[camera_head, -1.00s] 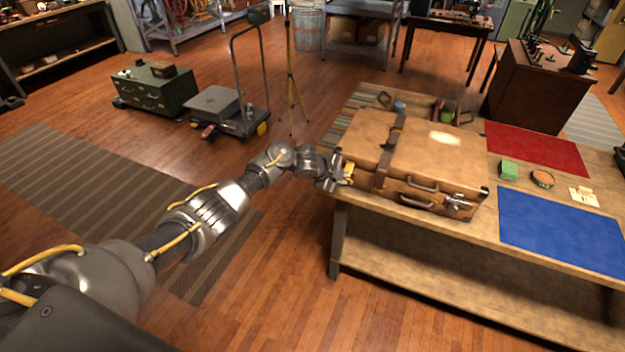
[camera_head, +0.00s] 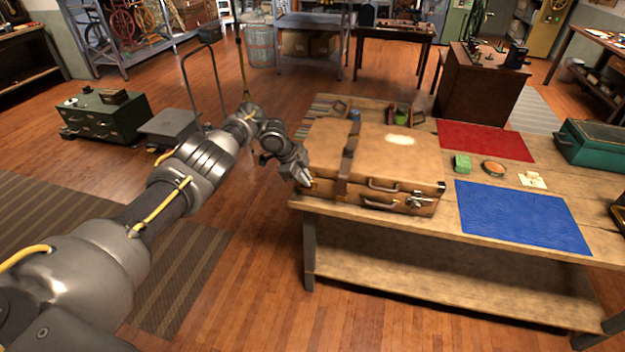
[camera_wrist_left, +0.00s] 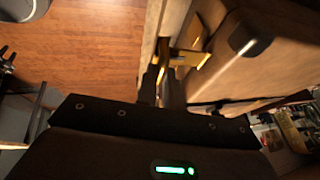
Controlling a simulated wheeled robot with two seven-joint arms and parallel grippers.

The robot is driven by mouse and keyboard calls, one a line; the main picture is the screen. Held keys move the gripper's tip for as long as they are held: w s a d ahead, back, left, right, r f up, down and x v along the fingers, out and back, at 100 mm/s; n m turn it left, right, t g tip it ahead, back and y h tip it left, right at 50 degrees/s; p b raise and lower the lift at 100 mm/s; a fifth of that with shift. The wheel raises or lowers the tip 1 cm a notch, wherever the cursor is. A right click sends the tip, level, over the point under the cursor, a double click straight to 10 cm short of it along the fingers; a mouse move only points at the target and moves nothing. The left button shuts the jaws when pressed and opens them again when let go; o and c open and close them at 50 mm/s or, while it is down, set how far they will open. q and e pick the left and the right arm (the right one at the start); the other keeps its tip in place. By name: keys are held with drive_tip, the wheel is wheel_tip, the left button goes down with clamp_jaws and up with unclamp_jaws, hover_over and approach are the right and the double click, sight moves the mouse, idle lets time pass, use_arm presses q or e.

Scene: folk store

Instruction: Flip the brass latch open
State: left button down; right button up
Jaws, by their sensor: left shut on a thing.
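A brown leather suitcase (camera_head: 390,158) lies closed on the wooden workbench, with a dark strap across its left part. The brass latch (camera_wrist_left: 190,58) is at the suitcase's left front corner; in the head view only a small yellow bit of it (camera_head: 313,183) shows beside my fingers. My left gripper (camera_head: 307,182) is at that corner, coming in from the left. In the left wrist view its two dark fingers (camera_wrist_left: 162,80) are close together on the latch's near part, and the exact grip is hard to see. My right gripper is not in view.
The workbench (camera_head: 470,240) bears a blue mat (camera_head: 520,215), a red mat (camera_head: 485,141), a green block (camera_head: 462,163), a round tin (camera_head: 493,168) and a teal box (camera_head: 590,142). A silvery clasp (camera_head: 420,200) is on the suitcase's right front.

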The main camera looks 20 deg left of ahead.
use_arm(q)
drive_tip(key=shift+d, duration=0.1)
drive_tip(key=c, duration=1.5)
unclamp_jaws()
drive_tip(key=p+v, duration=0.4)
drive_tip(key=v, duration=0.7)
drive_tip(key=shift+p, duration=0.4)
drive_tip(key=shift+w+f, duration=0.1)
